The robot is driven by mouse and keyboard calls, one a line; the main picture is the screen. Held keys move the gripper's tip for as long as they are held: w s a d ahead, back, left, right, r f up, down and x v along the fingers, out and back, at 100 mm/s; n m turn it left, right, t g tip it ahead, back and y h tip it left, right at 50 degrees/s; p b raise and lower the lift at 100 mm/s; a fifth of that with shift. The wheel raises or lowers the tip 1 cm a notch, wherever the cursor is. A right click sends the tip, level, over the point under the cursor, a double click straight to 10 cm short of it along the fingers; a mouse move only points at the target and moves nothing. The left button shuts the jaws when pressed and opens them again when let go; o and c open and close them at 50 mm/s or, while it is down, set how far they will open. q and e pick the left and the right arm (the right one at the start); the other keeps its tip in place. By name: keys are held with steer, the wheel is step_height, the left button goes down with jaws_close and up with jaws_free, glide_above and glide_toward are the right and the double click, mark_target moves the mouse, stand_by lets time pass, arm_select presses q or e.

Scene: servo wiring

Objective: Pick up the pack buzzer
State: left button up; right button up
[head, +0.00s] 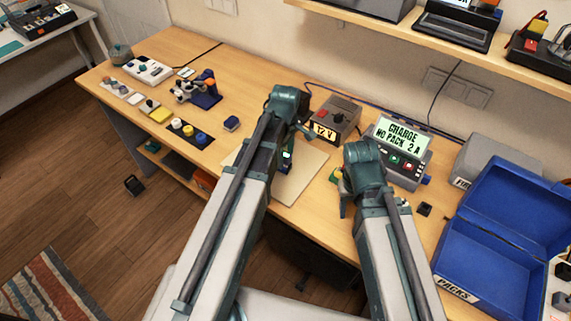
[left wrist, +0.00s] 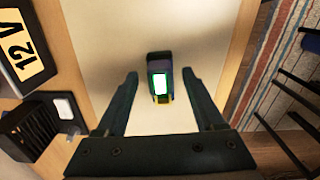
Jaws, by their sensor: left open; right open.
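A small dark device with a lit green-white screen, which looks like the pack buzzer (left wrist: 160,84), lies on the pale mat (left wrist: 105,30) in the left wrist view. It also shows in the head view (head: 287,160), partly hidden by my left arm. My left gripper (left wrist: 160,75) is open, with one finger on each side of the device in that picture. I cannot tell the height gap between them. My right gripper (head: 345,200) is open and mostly hidden by its own wrist, near the table's front edge.
An open blue packs case (head: 490,265) is at the right. A small green and yellow item (head: 335,175) sits beside my right wrist. Several small parts lie at the left.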

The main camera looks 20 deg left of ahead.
arm_select(q)
steer(key=shift+f, duration=0.5)
arm_select(e)
steer(key=shift+f, duration=0.5)
arm_select(q)
steer(key=shift+r, duration=0.1)
arm_select(e)
steer(key=shift+r, duration=0.1)
arm_select(q)
steer(key=shift+c, duration=0.2)
jaws_close()
steer(key=shift+r, duration=0.1)
arm_select(e)
steer(key=shift+r, duration=0.1)
